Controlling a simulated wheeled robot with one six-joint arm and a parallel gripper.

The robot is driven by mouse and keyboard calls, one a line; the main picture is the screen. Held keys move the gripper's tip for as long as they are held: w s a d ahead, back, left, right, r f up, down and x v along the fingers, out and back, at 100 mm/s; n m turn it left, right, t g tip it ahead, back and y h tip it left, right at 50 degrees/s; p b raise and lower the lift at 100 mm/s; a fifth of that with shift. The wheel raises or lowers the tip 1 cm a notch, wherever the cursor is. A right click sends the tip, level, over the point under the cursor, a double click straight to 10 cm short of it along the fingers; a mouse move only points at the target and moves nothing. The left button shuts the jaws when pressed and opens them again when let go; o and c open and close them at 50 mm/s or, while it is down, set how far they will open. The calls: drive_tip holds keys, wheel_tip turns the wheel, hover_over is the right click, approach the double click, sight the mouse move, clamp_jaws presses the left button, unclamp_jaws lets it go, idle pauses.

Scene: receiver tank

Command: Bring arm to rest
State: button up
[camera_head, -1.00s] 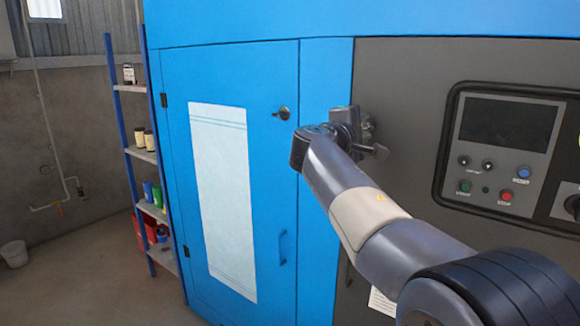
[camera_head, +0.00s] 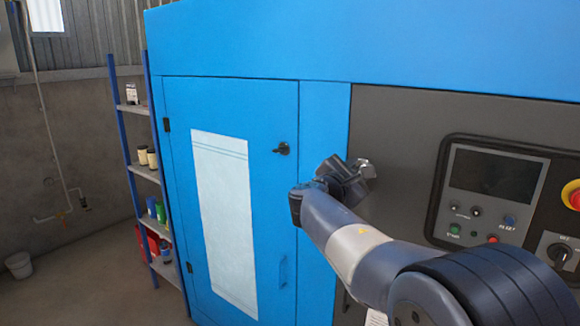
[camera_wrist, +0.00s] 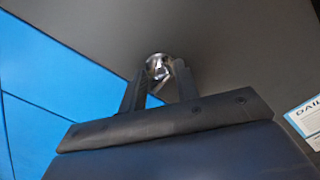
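My gripper (camera_head: 352,178) is in front of the grey panel, just right of the blue strip beside the cabinet door. In the wrist view its two dark fingers (camera_wrist: 160,84) stand apart with a gap between them. A shiny round metal fitting (camera_wrist: 158,66) on the grey panel shows at the gap, beyond the fingertips; it also shows beside the gripper in the head view (camera_head: 367,168). I cannot tell whether the fingers touch it. Nothing is visibly held. My arm reaches in from the lower right.
The blue cabinet door (camera_head: 265,200) has a black lock (camera_head: 283,149). A control panel (camera_head: 492,178) with a dark screen and buttons is to the right, with a red emergency knob (camera_head: 572,196). A shelf rack (camera_head: 143,170) stands left. Open floor (camera_head: 90,275) is lower left.

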drive_tip(key=n+p, duration=0.2)
drive_tip(key=p, duration=0.1)
drive_tip(key=n+p, duration=0.2)
drive_tip(key=p, duration=0.1)
drive_tip(key=shift+r, duration=0.3)
drive_tip(key=n+p, duration=0.3)
drive_tip(key=shift+a+f+p, duration=0.1)
drive_tip(key=shift+p, duration=0.3)
drive_tip(key=shift+s+a+f, duration=0.15)
drive_tip(key=shift+a+f, duration=0.05)
drive_tip(key=shift+a, duration=0.05)
drive_tip(key=shift+s+a+b, duration=0.35)
drive_tip(key=shift+s+b, duration=0.05)
drive_tip(key=shift+s, duration=0.2)
